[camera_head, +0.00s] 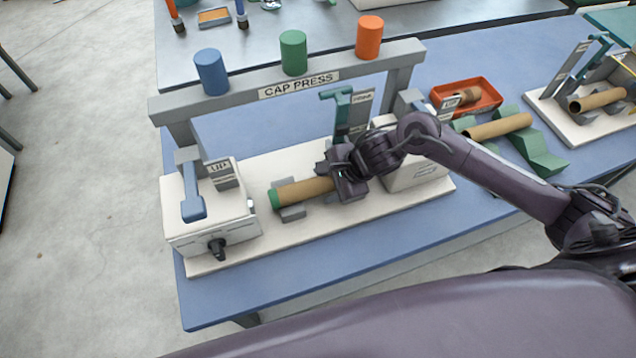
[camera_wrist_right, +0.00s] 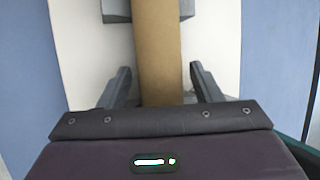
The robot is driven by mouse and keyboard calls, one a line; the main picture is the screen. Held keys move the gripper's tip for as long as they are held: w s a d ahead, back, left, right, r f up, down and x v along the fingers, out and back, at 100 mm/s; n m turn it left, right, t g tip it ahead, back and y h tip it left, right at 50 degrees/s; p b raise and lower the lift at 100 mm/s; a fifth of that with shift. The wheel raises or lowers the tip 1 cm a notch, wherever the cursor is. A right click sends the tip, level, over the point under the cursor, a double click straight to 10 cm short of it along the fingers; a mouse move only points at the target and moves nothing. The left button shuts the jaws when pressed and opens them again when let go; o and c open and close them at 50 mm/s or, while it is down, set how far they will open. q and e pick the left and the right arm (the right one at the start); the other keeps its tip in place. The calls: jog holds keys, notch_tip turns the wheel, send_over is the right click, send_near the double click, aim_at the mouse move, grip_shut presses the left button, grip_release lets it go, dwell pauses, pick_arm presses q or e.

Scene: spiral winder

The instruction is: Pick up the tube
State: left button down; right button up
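A brown cardboard tube (camera_head: 303,191) with a green left end lies across a grey rest (camera_head: 290,212) on the cap press base (camera_head: 330,215). My right gripper (camera_head: 338,180) is at the tube's right part, which it hides in the head view. In the right wrist view the tube (camera_wrist_right: 159,55) runs between the two fingers of my right gripper (camera_wrist_right: 160,72). A narrow gap shows on each side of the tube, so the fingers are open around it. The tube's far end is outside the wrist view. My left gripper is not in view.
The press frame (camera_head: 300,80) with blue, green and orange caps stands behind. White end blocks (camera_head: 208,208) flank the tube. Another tube (camera_head: 500,126) lies on a green cradle (camera_head: 535,150). A red tray (camera_head: 466,96) and a third tube (camera_head: 598,100) are at right.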

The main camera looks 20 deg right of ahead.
jog(key=c, duration=0.9)
jog(key=shift+o, duration=0.2)
jog(key=shift+r, duration=0.15)
